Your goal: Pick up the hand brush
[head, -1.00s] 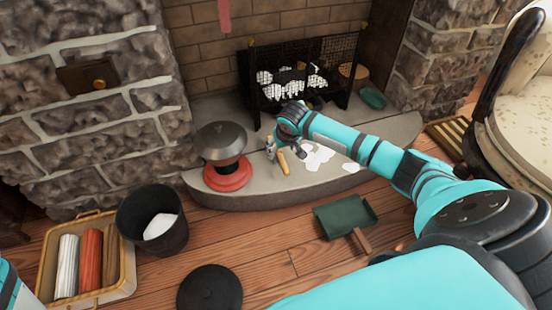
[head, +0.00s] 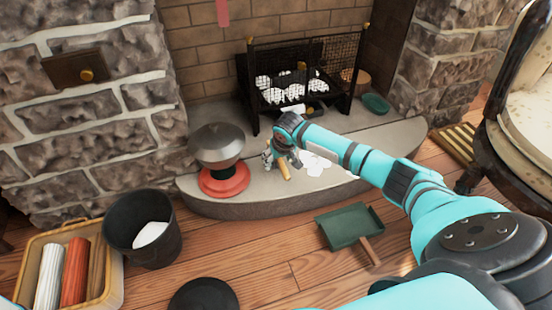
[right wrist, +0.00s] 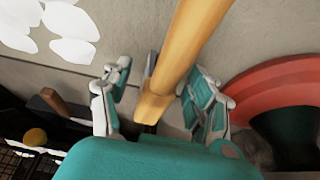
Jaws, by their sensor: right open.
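A light wooden handle, seemingly the hand brush's (head: 285,172), shows on the stone hearth in the head view. No bristles are seen; my right gripper hides part of it. My right gripper (head: 281,159) is at the handle, low over the hearth. In the right wrist view the same handle (right wrist: 192,40) runs from the top edge down between the fingers of my right gripper (right wrist: 155,82). The gripper is open, with one finger on each side of the handle. I cannot tell whether either finger touches it. My left gripper is out of view.
The fire grate (head: 305,95) is behind. A green dustpan (head: 350,226), a black bucket (head: 130,235) and a basket (head: 112,285) are on the floor.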

